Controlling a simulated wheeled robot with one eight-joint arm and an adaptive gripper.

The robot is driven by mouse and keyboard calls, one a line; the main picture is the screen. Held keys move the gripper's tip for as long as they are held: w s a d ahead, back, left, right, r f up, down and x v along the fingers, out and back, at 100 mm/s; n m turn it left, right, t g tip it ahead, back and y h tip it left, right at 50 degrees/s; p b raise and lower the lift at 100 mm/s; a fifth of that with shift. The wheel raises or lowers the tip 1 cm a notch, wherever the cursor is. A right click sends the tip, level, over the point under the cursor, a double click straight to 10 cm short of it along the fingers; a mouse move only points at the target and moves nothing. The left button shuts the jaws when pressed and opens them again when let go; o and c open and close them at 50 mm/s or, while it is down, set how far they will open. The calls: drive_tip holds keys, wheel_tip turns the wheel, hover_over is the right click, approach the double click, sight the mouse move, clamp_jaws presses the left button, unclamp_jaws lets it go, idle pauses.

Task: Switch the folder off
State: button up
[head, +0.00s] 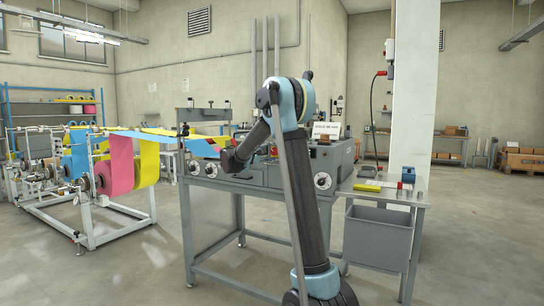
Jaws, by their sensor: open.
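The folder (334,160) is a grey machine on a metal bench in the middle of the head view. A white sign with dark lettering (325,129) stands on top of it. Two more round dials (210,170) sit on the front at the left. No switch can be made out clearly. My arm stands in front of the machine and covers its middle. The arm bends down to a dark wrist in front of the machine's left part; the gripper jaws cannot be seen.
A side table (412,197) at the right carries a yellow item (367,187) and a small blue and red block (408,175). A grey bin (378,237) hangs below. Pink, yellow and blue cloth rolls (120,166) stand at the left. The floor at front left is clear.

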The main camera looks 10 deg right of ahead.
drive_tip(key=v, duration=1.1)
drive_tip(key=shift+a, duration=0.2)
drive_tip(key=shift+w+f, duration=0.1)
drive_tip(key=s+d+f+m+g+y, duration=0.1)
drive_tip(key=s+d+f+g+y, duration=0.1)
drive_tip(key=s+d+f, duration=0.5)
drive_tip(key=s+d+f+m+g+y, duration=0.15)
drive_tip(key=s+d, duration=0.25)
drive_tip(key=s, duration=0.6)
drive_tip(key=s+d+f+g+y, duration=0.25)
drive_tip(key=s+d, duration=0.35)
drive_tip(key=s, duration=0.3)
drive_tip(key=s+a+f+m+y, duration=0.2)
drive_tip(key=s+a+f+y, duration=0.1)
drive_tip(key=s+f, duration=0.7)
drive_tip(key=s+a+f+m+g+y, duration=0.1)
drive_tip(key=s+a+f+y, duration=0.3)
drive_tip(key=s+f, duration=0.5)
drive_tip(key=s+y, duration=0.2)
drive_tip(key=s, duration=0.4)
drive_tip(key=shift+f+m, duration=0.35)
